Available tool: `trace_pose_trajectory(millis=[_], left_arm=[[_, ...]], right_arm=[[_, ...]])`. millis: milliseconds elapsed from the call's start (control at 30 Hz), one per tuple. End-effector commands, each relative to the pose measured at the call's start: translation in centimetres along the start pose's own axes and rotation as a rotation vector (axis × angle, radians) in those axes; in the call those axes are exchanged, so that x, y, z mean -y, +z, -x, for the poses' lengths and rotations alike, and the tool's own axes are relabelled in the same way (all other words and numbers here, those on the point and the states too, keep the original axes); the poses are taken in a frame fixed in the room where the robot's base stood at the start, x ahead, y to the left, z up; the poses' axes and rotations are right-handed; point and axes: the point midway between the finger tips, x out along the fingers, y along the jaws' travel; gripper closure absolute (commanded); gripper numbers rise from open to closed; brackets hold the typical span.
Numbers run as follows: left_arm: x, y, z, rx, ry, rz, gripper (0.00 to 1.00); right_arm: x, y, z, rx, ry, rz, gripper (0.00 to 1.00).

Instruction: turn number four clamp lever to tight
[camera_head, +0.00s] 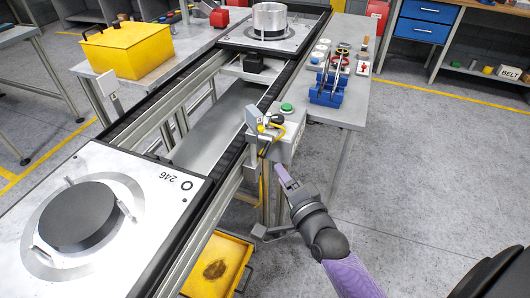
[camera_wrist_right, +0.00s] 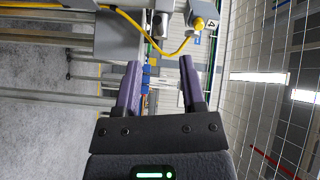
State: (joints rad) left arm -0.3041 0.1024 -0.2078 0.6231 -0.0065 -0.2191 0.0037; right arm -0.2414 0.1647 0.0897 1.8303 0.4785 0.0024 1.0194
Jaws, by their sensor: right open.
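My right gripper (camera_head: 284,176) has purple fingers and is in front of the conveyor's side, just below a grey control box (camera_head: 287,139) with a green button (camera_head: 287,107). In the right wrist view, my right gripper (camera_wrist_right: 159,62) is open with nothing between its fingers. Beyond the fingertips are a yellow knob (camera_wrist_right: 204,22) and a yellow cable (camera_wrist_right: 150,45), apart from the fingers. The near pallet (camera_head: 150,250), marked 246, carries a black disc (camera_head: 78,216) with small metal pieces around it. I cannot read a number four on any lever. My left gripper is not in view.
A far pallet (camera_head: 232,38) holds a metal ring part (camera_head: 269,20). A yellow bin (camera_head: 129,48) stands on the left bench, and a blue rack (camera_head: 327,92) on the right table. A yellow tray (camera_head: 218,262) sits low beside the conveyor.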

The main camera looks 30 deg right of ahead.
Motion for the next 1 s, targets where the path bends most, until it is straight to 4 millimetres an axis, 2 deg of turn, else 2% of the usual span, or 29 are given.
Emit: trace_pose_trajectory(millis=[200,400,533,767,867,1000], left_arm=[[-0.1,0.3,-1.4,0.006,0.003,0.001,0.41],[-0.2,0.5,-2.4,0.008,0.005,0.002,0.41],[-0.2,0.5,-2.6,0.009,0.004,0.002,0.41],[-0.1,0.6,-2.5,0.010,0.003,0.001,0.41],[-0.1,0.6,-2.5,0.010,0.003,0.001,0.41],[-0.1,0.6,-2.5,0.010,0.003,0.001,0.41]], right_arm=[[-0.3,0.1,-4.9,0.000,-0.001,0.002,0.48],[-0.4,0.2,-8.3,0.002,0.003,0.003,0.48],[-0.2,0.1,-9.2,0.002,0.004,0.005,0.48],[-0.2,0.1,-9.3,0.002,0.005,0.005,0.48],[-0.2,0.1,-9.3,0.002,0.005,0.005,0.65],[-0.2,0.1,-9.3,0.002,0.005,0.005,0.95]])
